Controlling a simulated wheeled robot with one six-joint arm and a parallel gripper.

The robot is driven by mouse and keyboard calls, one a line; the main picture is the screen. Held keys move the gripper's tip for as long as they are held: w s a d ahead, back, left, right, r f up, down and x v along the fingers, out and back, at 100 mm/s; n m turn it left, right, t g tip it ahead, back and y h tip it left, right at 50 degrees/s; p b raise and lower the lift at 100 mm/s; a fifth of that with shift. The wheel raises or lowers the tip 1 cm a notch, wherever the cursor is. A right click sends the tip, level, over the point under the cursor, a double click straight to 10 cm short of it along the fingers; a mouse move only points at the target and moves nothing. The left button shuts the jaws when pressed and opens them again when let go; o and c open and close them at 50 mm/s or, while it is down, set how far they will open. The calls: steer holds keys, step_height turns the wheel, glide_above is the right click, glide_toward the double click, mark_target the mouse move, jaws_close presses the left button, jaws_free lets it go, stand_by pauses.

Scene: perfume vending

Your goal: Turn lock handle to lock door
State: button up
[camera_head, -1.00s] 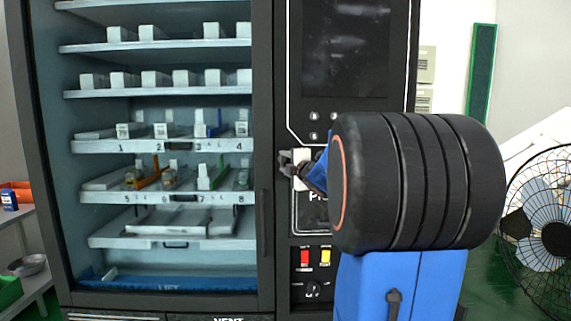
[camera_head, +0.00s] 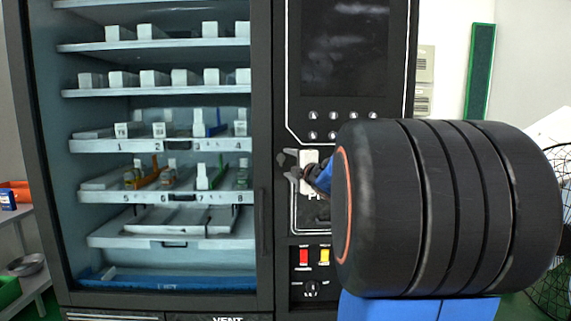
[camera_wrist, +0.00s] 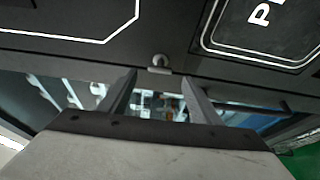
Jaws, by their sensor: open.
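The lock handle (camera_wrist: 159,63) shows in the wrist view as a small silver piece on the dark frame beside the door seam. My gripper (camera_wrist: 159,77) is open and empty, with one finger on each side of the lock handle's line and the handle just beyond the tips. I cannot tell whether the fingers touch it. In the head view my gripper (camera_head: 283,165) is at the seam between the glass door (camera_head: 160,180) and the control panel, pointing left. The lock handle is not clearly visible there. The door looks flush with the cabinet.
A long vertical door handle (camera_head: 263,220) is below and left of my gripper. The screen (camera_head: 345,45) and keypad are above right; red (camera_head: 304,256) and yellow (camera_head: 324,256) parts are below. A fan (camera_head: 560,220) stands at far right.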

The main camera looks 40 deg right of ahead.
steer(key=v, duration=1.2)
steer(key=shift+s+a, duration=0.1)
steer(key=shift+s, duration=0.05)
